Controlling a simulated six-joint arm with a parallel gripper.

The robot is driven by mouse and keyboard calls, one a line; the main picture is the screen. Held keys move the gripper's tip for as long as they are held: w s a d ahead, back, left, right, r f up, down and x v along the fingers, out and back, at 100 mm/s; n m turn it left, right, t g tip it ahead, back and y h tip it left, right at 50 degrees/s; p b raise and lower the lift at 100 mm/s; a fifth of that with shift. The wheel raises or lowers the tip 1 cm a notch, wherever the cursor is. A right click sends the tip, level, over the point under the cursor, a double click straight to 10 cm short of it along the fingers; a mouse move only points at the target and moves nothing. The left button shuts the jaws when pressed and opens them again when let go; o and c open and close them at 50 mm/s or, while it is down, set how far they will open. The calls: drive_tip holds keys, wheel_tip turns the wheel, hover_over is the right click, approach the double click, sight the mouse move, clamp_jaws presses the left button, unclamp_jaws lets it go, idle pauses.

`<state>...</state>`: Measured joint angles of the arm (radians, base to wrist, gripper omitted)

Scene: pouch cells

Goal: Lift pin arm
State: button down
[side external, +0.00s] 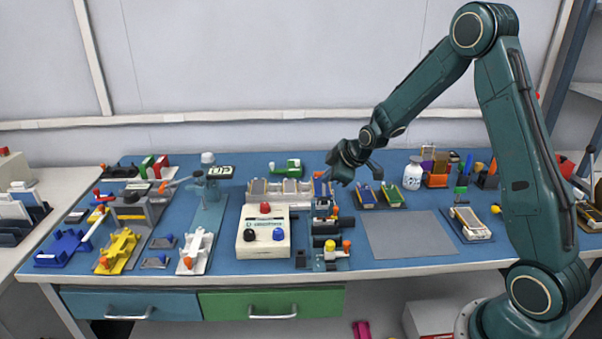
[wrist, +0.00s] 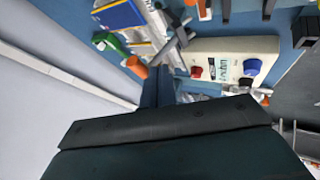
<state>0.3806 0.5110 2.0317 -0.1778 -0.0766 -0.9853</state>
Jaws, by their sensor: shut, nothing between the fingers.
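My gripper (side external: 343,171) is shut and empty, just behind and above a narrow fixture (side external: 324,210) right of the white control box. The fixture has dark blocks, yellow parts and an orange knob (side external: 346,245) at its front. Another orange piece (side external: 318,174) shows at its back, close to my gripper; an orange piece (wrist: 137,67) also shows in the wrist view. I cannot tell for certain which part is the pin arm. In the wrist view a dark housing fills the lower middle and hides much of the fixture. Contact between my gripper and the fixture cannot be made out.
The white control box (side external: 264,233) with red, black and blue knobs stands left of the fixture. A green clamp (side external: 287,168) and blue trays (side external: 379,195) are nearby. A flat grey mat (side external: 405,235) to the right is clear. Several coloured toggle clamps crowd the table's left side.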

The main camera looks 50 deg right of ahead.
drive_tip(key=shift+w+d, duration=0.1)
drive_tip(key=shift+w, duration=0.05)
drive_tip(key=shift+w+d+r+m+g+y, duration=0.25)
drive_tip(key=shift+w+d+m+g+y, duration=0.05)
drive_tip(key=shift+w+d+g+y, duration=0.6)
drive_tip(key=shift+w+d, duration=0.9)
drive_tip(key=shift+d, duration=0.05)
drive_tip(key=shift+s+a+r, duration=0.2)
drive_tip(key=shift+s+a, duration=0.35)
drive_tip(key=shift+a, duration=0.05)
drive_tip(key=a+v, duration=0.1)
drive_tip(key=v, duration=1)
drive_tip(key=shift+d, duration=0.1)
